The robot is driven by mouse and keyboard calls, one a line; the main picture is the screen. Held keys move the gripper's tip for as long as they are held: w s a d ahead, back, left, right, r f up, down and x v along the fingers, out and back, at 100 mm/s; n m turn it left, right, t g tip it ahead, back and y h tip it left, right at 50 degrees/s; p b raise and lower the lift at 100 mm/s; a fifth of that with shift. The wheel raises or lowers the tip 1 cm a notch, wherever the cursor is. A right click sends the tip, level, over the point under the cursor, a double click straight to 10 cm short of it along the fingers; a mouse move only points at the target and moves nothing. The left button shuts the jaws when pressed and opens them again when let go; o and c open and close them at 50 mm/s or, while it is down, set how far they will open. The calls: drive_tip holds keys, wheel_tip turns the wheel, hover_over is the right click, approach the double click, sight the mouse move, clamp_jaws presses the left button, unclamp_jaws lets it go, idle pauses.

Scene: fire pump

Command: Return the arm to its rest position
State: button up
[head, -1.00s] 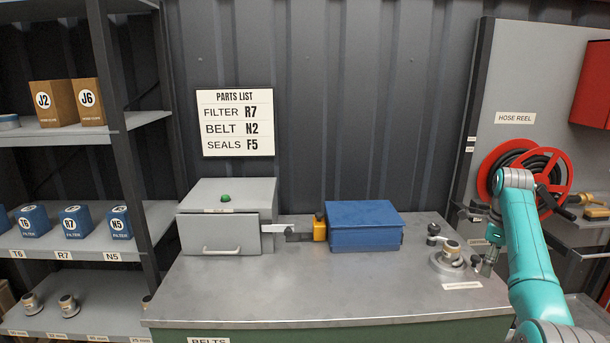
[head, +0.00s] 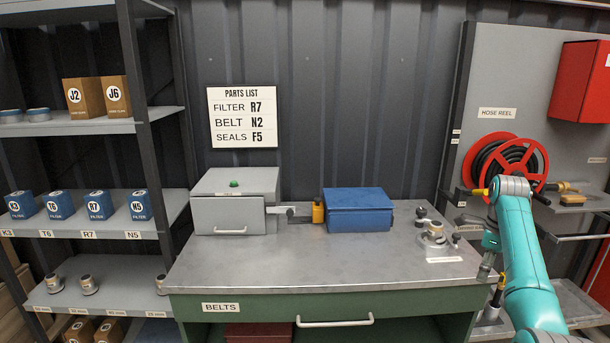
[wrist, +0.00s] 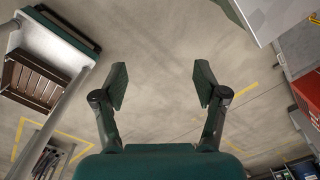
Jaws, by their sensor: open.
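My teal arm (head: 527,250) stands at the right of the head view, bent at its elbow, in front of the hose reel panel. My gripper (wrist: 160,85) shows in the wrist view with its two dark fingers wide apart and nothing between them. Bare concrete floor (wrist: 160,45) lies beyond the fingers. In the head view the gripper's fingertips cannot be made out clearly behind and beside the arm.
A metal workbench (head: 300,265) holds a grey drawer box (head: 228,215), a blue box (head: 358,212) and a valve-like fitting (head: 434,235). A red hose reel (head: 505,165) hangs at right. A shelf unit (head: 90,128) with boxes stands left. Floor below the gripper is open.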

drive_tip(key=s+a+f+n+t+h, duration=0.1)
drive_tip(key=s+a+f+n+t, duration=0.3)
drive_tip(key=f, duration=1.1)
drive_tip(key=s+a+f+n+g, duration=0.15)
drive_tip(key=a+f, duration=0.35)
drive_tip(key=f, duration=0.9)
drive_tip(key=s+a+f+n+t, duration=0.25)
drive_tip(key=s+a+f, duration=0.25)
drive_tip(key=s+f, duration=0.25)
drive_tip(key=s+a+f+n+t, duration=0.2)
drive_tip(key=s+a+f+n, duration=0.3)
drive_tip(key=s, duration=0.4)
drive_tip(key=s+a+r+n+t, duration=0.2)
drive_tip(key=s+a+n, duration=0.15)
drive_tip(key=s, duration=0.85)
drive_tip(key=s+a+r+n+t, duration=0.2)
drive_tip(key=s+a+n, duration=0.15)
drive_tip(key=s, duration=0.95)
drive_tip(key=s+a+r+n+t, duration=0.1)
drive_tip(key=s+a+r+n, duration=0.1)
drive_tip(key=s+r, duration=0.6)
drive_tip(key=s+a+r+n+t+y, duration=0.1)
drive_tip(key=s+r+n, duration=0.3)
drive_tip(key=r, duration=1.2)
drive_tip(key=s+t, duration=0.1)
drive_tip(key=s, duration=0.3)
drive_tip(key=shift+a+t, duration=0.3)
drive_tip(key=shift+a, duration=0.05)
